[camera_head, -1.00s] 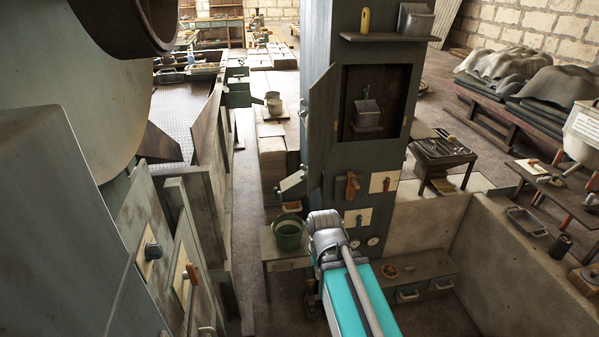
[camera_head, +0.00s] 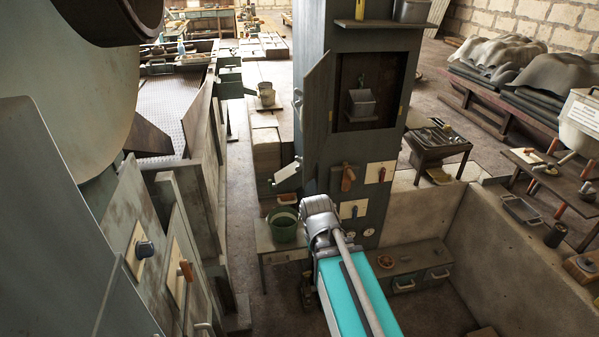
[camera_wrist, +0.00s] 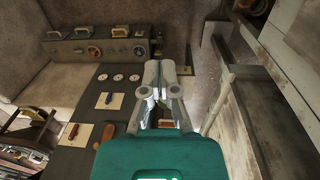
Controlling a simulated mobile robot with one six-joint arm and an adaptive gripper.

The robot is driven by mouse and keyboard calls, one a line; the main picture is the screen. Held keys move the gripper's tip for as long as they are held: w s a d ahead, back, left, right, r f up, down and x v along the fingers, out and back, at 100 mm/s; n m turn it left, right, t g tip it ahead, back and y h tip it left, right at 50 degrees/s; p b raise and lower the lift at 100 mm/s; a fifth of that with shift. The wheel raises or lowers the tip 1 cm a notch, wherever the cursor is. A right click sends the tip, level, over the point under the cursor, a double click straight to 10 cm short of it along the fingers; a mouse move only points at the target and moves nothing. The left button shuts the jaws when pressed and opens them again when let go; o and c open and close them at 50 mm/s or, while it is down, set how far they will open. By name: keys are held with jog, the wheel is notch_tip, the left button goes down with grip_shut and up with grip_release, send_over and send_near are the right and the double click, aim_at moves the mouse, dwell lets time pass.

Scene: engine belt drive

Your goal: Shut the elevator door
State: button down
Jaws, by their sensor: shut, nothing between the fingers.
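The elevator column (camera_head: 360,165) stands in the middle of the head view. Its dark opening (camera_head: 368,75) shows a small grey bucket (camera_head: 361,103) hanging inside. The elevator door (camera_head: 317,103) is a tall panel hinged at the opening's left side, and it stands swung open toward the left. In the wrist view, my gripper (camera_wrist: 159,66) has its fingers together and empty. It is over the floor beside the column's lower front (camera_wrist: 100,95). In the head view my arm reaches below and in front of the door, and the fingers are hidden.
Left of the door is a walkway, with a green bucket (camera_head: 283,223) on a low bench. The column front carries an orange-brown handle (camera_head: 348,177) and a switch plate (camera_head: 379,172). A low cabinet (camera_head: 413,266) and a concrete wall (camera_head: 425,215) are at right.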

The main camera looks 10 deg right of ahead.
jog(key=w+d+f+n+h+b, duration=0.1)
jog(key=w+f+h+b, duration=0.35)
jog(key=w, duration=0.45)
jog(key=n+t+h+b, duration=0.2)
jog(key=t+h+b, duration=0.3)
jog(key=h, duration=0.7)
send_near(298, 169)
jog(key=w+a+f, duration=0.2)
jog(key=w+f, duration=0.1)
jog(key=w, duration=0.2)
jog(key=shift+w+d+r, duration=0.1)
jog(key=shift+d+r, duration=0.05)
jog(key=shift+d, duration=0.15)
jog(key=x, duration=0.4)
jog(key=s+x, duration=0.1)
jog(key=x, duration=0.2)
jog(key=s+x, duration=0.1)
jog(key=x, duration=0.3)
jog(key=shift+w+d, duration=0.15)
jog(key=shift+d, duration=0.95)
